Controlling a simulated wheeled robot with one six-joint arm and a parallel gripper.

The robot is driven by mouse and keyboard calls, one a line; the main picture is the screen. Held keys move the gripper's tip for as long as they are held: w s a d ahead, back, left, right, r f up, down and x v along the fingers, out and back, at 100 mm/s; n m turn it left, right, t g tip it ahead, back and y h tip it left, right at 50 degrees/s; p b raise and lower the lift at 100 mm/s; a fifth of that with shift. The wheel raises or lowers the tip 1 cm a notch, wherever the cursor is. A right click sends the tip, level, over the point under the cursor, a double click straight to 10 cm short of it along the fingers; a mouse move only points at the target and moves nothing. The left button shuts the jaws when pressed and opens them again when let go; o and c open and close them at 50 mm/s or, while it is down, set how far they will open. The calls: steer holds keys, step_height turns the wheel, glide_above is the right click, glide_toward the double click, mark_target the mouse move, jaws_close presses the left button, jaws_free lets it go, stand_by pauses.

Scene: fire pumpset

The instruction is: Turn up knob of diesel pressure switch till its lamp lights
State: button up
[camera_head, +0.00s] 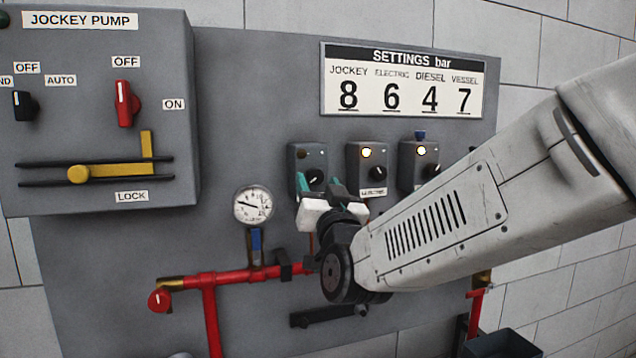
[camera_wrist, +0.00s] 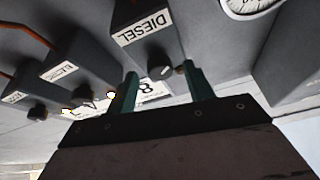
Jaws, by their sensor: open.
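The diesel pressure switch (camera_head: 303,157) is the left of three grey boxes on the panel; its DIESEL label (camera_wrist: 143,27) reads upside down in the wrist view. Its black knob (camera_head: 314,176) has a pale pointer mark, and the knob also shows in the wrist view (camera_wrist: 160,66). Its lamp (camera_head: 301,153) is dark. My gripper (camera_head: 319,183) is open at this box, with its teal fingertips apart. In the wrist view the knob appears between the fingertips of my gripper (camera_wrist: 160,72); I cannot tell whether they touch it.
The middle switch (camera_head: 357,180) and right switch (camera_head: 407,178) both have lit lamps. The settings sign (camera_head: 402,81) reads DIESEL 4. A pressure gauge (camera_head: 253,205) and red pipe (camera_head: 232,277) lie left of and below my gripper. The jockey pump box (camera_head: 95,100) juts out at left.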

steer(key=v, duration=0.6)
stand_by(0.7)
steer(key=shift+m+h, duration=0.4)
steer(key=shift+h, duration=0.4)
steer(key=shift+a+x, duration=0.15)
steer(key=shift+x, duration=1.75)
steer(key=shift+a+x, duration=0.15)
steer(key=shift+x, duration=1.75)
steer(key=shift+s+r, duration=0.1)
